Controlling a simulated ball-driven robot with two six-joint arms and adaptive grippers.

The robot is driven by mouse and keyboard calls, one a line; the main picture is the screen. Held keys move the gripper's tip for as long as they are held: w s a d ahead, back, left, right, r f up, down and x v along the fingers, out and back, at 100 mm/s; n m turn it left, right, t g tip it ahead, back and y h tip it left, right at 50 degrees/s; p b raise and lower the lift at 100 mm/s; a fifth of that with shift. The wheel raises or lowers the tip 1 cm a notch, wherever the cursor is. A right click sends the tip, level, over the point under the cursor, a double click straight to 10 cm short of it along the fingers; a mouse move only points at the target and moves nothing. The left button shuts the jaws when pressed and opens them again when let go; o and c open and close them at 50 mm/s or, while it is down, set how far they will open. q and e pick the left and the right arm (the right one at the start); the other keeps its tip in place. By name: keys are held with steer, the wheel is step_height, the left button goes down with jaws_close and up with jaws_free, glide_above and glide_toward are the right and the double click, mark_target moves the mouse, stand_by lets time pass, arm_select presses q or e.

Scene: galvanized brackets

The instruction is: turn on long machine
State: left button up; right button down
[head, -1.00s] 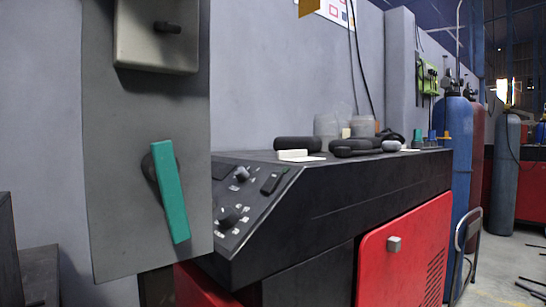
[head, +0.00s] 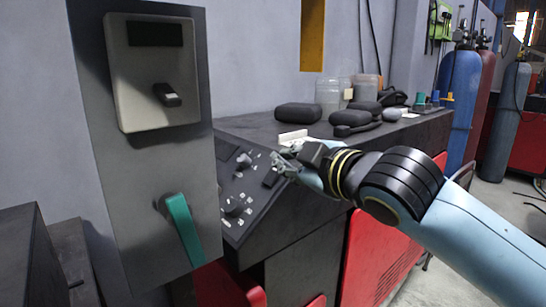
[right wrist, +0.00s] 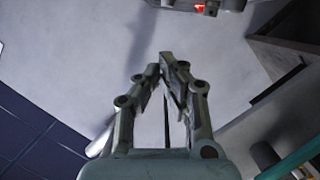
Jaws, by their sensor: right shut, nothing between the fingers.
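The long machine (head: 300,222) is a black and red cabinet with a sloped control panel holding dark knobs (head: 236,207) and pale labels. Left of it stands a grey upright panel (head: 150,215) with a teal lever (head: 183,229) hanging down at a slight tilt. Above the lever is a light grey box (head: 145,95) with a black switch (head: 167,94). My right gripper (head: 277,160) is shut and empty, near the control panel's upper edge; contact cannot be told. Its closed fingers show in the right wrist view (right wrist: 165,65). My left gripper is out of view.
Black padded items (head: 298,113) and clear containers (head: 330,95) are on the machine top. Blue gas cylinders (head: 460,85) stand beyond its right end. A dark cabinet (head: 25,258) is at the lower left. A teal bar (right wrist: 293,160) and a small red light (right wrist: 199,7) show in the wrist view.

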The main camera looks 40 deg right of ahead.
steer(key=shift+w+f, duration=0.1)
steer(key=shift+w, duration=0.05)
steer(key=p, duration=0.1)
glide_above(272, 183)
steer(key=f, duration=0.3)
steer(key=shift+a+f, duration=0.25)
steer(key=shift+f, duration=0.1)
steer(key=shift+d+f, duration=0.35)
